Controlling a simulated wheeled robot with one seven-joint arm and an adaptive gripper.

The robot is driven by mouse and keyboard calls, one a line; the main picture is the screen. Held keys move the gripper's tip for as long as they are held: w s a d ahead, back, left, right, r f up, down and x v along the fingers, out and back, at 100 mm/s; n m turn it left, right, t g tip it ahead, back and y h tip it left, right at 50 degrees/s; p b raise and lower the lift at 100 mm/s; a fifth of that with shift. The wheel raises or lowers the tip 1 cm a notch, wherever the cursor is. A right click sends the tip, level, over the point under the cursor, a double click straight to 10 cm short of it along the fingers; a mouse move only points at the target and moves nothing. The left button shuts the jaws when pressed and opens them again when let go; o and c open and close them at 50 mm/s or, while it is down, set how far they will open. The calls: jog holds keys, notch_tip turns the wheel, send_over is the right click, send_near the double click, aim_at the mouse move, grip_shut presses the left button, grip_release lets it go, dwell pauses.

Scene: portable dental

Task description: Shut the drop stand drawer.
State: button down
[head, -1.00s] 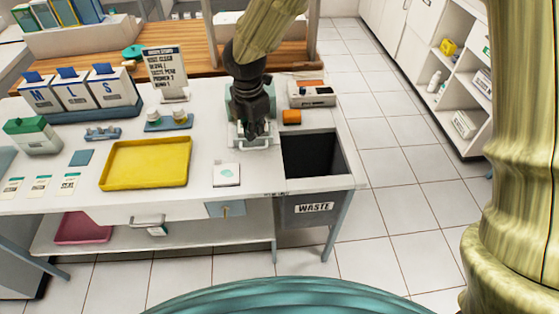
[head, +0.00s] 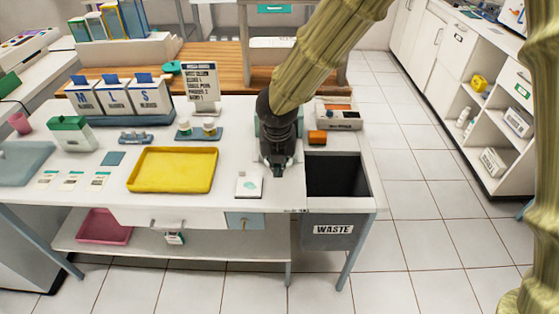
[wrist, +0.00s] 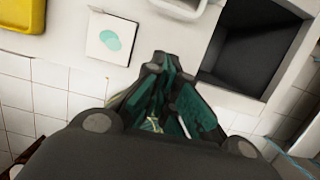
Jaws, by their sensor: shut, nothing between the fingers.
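The drop stand (head: 260,124) is a pale green unit at the right rear of the white table, largely hidden behind my arm in the head view. A white tray-like part with a teal interior, probably its drawer, shows at the top of the wrist view (wrist: 190,12). How far it stands out is unclear, and its front is hidden in the head view. My gripper (head: 279,171) is shut and empty, pointing down just in front of the stand, right of a card with a teal blob (head: 249,185). In the wrist view its closed fingertips (wrist: 163,60) sit apart from the tray-like part.
An open waste bin (head: 335,175) is sunk right of my gripper. An orange block (head: 317,138) and a white device (head: 339,119) stand behind it. A yellow tray (head: 172,169) lies to the left. A table drawer handle (head: 168,224) is on the front below.

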jog(key=x, duration=0.6)
jog(key=w, duration=0.2)
jog(key=shift+w+a+f+p, duration=0.1)
jog(key=shift+w+f+p, duration=0.2)
jog(key=shift+w+f, duration=0.25)
jog(key=shift+w, duration=0.5)
